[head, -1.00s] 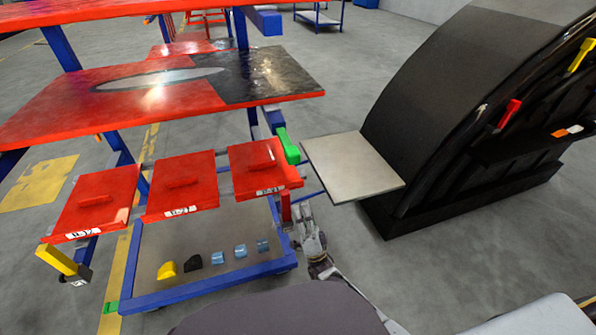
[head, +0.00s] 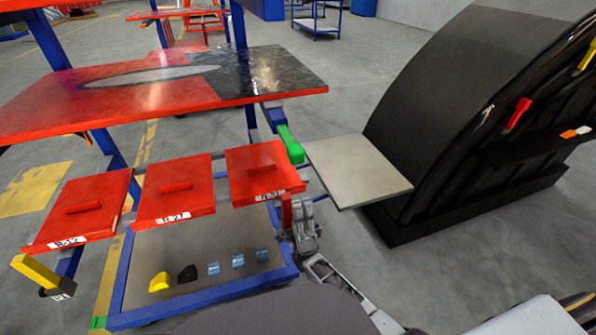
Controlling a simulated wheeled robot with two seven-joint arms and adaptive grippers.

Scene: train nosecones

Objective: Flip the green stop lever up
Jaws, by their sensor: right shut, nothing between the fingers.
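The green stop lever (head: 291,146) is on the right side of the red and blue rack, just right of the rightmost red lidded box. It slants, with its upper end toward the back left. My right gripper (head: 292,207) is shut and empty. It is below the lever, close to the front right corner of the rightmost red box, apart from the lever. A small red part (head: 286,211) shows right beside its fingers. My left gripper is not in view.
Red lidded boxes (head: 172,187) line the rack front, below a red and black panel (head: 270,75). A grey plate (head: 357,170) sticks out just right of the lever, beside a large black curved body (head: 440,90). A yellow lever (head: 38,272) stands at lower left.

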